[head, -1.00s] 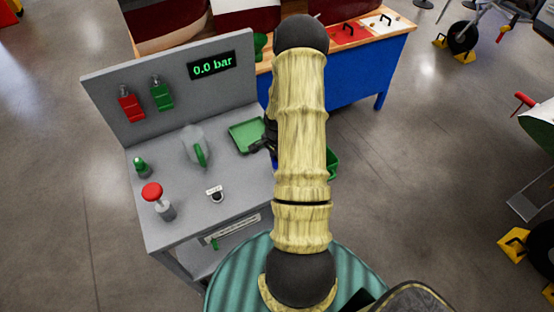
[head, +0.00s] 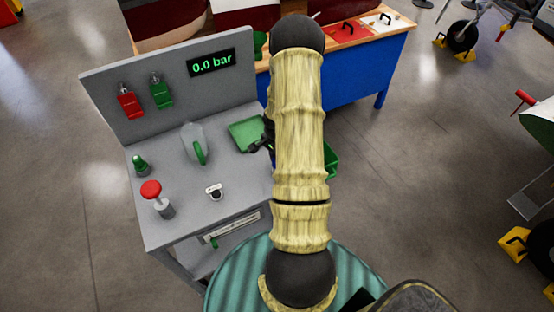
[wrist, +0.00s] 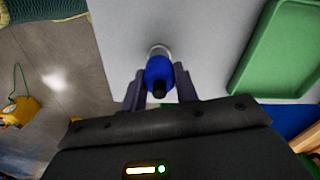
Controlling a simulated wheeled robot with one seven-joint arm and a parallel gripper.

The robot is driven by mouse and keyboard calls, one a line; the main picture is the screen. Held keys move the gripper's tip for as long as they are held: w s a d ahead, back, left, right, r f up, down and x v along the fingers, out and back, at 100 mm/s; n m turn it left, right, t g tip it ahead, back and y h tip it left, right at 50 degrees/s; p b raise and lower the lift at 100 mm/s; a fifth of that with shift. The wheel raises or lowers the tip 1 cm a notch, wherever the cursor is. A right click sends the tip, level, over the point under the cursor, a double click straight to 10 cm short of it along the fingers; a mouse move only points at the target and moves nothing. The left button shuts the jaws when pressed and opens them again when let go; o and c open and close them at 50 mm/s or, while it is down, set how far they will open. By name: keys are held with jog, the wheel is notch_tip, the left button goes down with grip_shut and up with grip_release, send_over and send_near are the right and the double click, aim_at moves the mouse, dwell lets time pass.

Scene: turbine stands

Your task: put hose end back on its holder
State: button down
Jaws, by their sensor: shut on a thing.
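My gripper (wrist: 160,89) is shut on a blue hose end (wrist: 159,70) with a silver collar and a black tip, its fingers on either side of it. The silver collar lies against the grey bench top in the wrist view; I cannot tell if it touches. In the head view my gripper (head: 263,143) shows only partly, just right of the green tray (head: 246,134), and my arm hides the rest. I cannot tell which part is the hose end's holder.
The grey bench (head: 180,225) bears a clear jug with a green handle (head: 194,143), a red knob (head: 151,190), a green fitting (head: 141,165) and a small black-and-white part (head: 214,193). Red (head: 130,105) and green (head: 161,95) pieces hang on the back panel. A blue-sided workbench (head: 330,80) stands behind.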

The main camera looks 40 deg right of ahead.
jog(key=shift+s+a+f, duration=0.2)
jog(key=shift+s+f, duration=0.05)
jog(key=shift+f, duration=0.25)
jog(key=c, duration=1.3)
grip_release()
jog(key=o, duration=0.3)
jog(key=shift+w+d+f, duration=0.1)
jog(key=shift+w+f, duration=0.05)
jog(key=shift+w+d, duration=0.1)
jog(key=shift+w, duration=0.05)
jog(key=shift+o, duration=0.9)
jog(key=shift+r, duration=0.2)
jog(key=shift+r+p, duration=2.35)
jog(key=shift+r, duration=1.2)
